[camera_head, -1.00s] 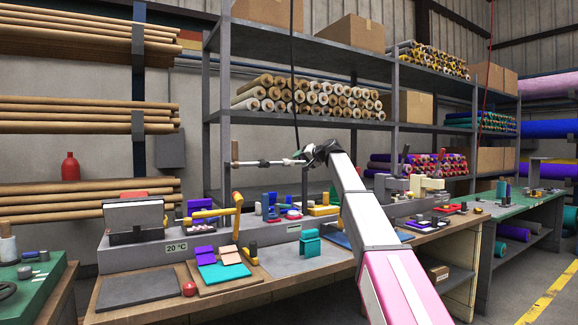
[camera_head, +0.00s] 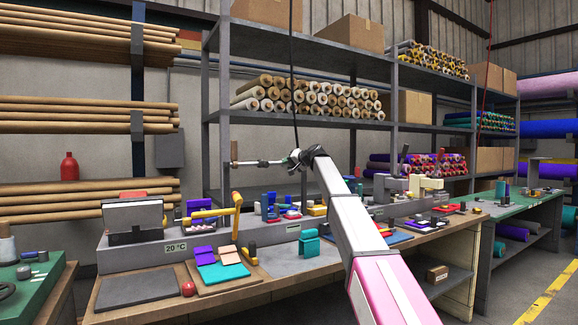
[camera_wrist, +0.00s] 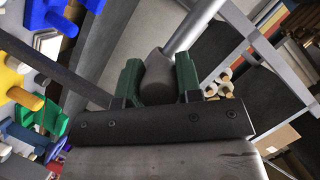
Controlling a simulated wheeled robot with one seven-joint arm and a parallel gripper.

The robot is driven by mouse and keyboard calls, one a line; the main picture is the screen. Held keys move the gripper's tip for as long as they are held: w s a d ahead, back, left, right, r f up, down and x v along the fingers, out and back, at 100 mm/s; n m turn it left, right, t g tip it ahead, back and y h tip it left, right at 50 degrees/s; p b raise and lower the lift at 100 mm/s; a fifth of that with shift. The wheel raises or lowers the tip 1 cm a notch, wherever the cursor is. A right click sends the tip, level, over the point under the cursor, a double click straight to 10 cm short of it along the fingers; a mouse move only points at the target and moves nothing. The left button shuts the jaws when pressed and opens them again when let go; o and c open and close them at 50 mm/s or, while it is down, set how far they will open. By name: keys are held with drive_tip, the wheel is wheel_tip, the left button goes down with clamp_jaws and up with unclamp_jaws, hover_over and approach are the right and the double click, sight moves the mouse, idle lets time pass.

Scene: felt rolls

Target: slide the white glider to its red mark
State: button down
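My gripper (camera_head: 295,159) is in the air above the back of the long workbench, in front of the shelving. In the wrist view its two green fingers (camera_wrist: 158,80) are shut on the grey handle (camera_wrist: 157,70) of a rod tool. The tool's thin pale rod (camera_head: 262,163) points left in the head view, and a brown upright piece (camera_head: 235,152) shows at its far end. A small white piece (camera_head: 291,214) sits among coloured parts on the bench below; I cannot tell whether it is the white glider. I cannot make out a red mark for certain.
The workbench (camera_head: 270,292) carries a long grey base (camera_head: 185,252), a yellow-armed fixture (camera_head: 236,212), a teal block (camera_head: 309,242), coloured pads and a red ball (camera_head: 188,288). Metal shelves (camera_head: 300,120) with rolls stand close behind. A black cable (camera_head: 293,80) hangs near my gripper.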

drive_tip(key=w+d, duration=0.5)
drive_tip(key=d, duration=0.2)
drive_tip(key=shift+d, duration=0.1)
drive_tip(key=c, duration=0.8)
unclamp_jaws()
drive_tip(key=shift+s, duration=0.1)
drive_tip(key=shift+d, duration=0.1)
drive_tip(key=v, duration=1)
drive_tip(key=shift+s+d+r, duration=0.15)
drive_tip(key=shift+s+d, duration=0.05)
